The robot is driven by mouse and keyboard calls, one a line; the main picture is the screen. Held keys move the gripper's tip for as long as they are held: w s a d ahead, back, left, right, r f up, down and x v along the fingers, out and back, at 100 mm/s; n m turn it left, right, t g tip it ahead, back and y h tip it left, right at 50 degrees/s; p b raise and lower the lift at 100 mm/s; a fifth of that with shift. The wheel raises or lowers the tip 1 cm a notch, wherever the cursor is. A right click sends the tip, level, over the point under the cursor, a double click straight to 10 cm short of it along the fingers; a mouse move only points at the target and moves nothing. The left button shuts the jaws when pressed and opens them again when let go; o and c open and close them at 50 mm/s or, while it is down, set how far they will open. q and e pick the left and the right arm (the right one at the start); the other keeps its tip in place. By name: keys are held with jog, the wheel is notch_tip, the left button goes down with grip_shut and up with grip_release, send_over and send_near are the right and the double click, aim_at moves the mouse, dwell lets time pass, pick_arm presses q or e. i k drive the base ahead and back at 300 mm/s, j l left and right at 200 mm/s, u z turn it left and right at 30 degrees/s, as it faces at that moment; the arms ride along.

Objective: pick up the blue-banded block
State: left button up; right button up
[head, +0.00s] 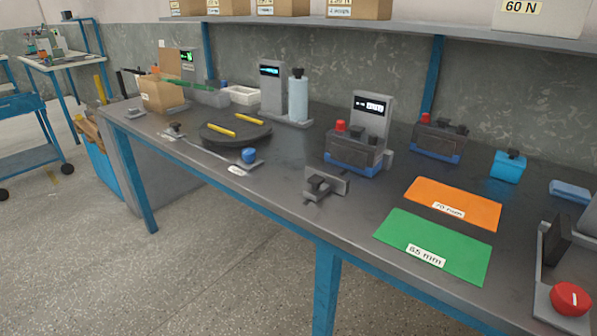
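Two dark grey blocks with a blue band along the bottom stand on the workbench. The nearer block (352,152) stands right of centre, upright, in front of a grey unit with a lit display, and has a red knob on top. The farther block (437,139) stands behind it to the right, near the wall, also with a red knob. I cannot tell which one the task names. Neither of my grippers is in view.
A blue box (508,167) with a black handle stands at right. An orange mat (455,200) and a green mat (435,243) lie in front. A clamp (322,184) sits at the bench's front edge. A dark turntable (235,130) with yellow bars is at left.

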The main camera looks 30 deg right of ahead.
aim_at(349, 148)
jog(key=z, duration=1.25)
